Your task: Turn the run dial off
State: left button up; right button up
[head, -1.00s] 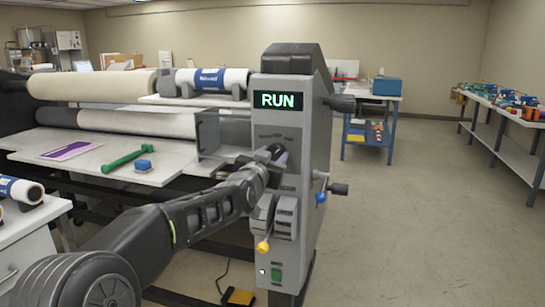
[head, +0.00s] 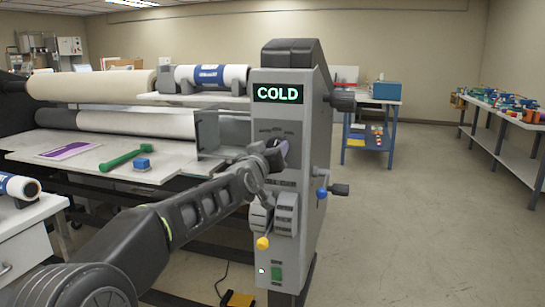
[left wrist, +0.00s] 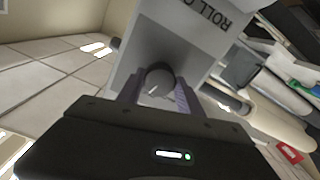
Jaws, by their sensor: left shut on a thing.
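The laminator's control column (head: 305,170) stands in the middle of the head view. Its display (head: 278,93) reads COLD in green letters. My left gripper (head: 276,151) is at the upper front of the column, below the display, and covers most of the run dial there. In the left wrist view the round grey dial (left wrist: 157,84) sits between the two fingers of my left gripper (left wrist: 157,92), which are shut on it. A light mark shows on the dial's face. The dial's printed labels are too small or hidden to read. My right gripper is not in view.
A yellow-knobbed lever (head: 263,243), a blue-knobbed lever (head: 322,192) and a green switch (head: 277,273) are on the column. A green-handled tool (head: 125,158) and a blue block (head: 143,163) lie on the feed table (head: 95,172). The floor to the right is clear.

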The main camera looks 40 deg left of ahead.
pick_arm(q)
jog(key=n+b, duration=0.1)
jog(key=n, duration=0.2)
jog(key=shift+n, duration=0.3)
dwell(0.3)
jog(key=o, duration=1.4)
jog(key=shift+s+d, duration=0.1)
jog(key=b+v, duration=0.2)
jog(key=v, duration=0.5)
jog(key=shift+s, duration=0.25)
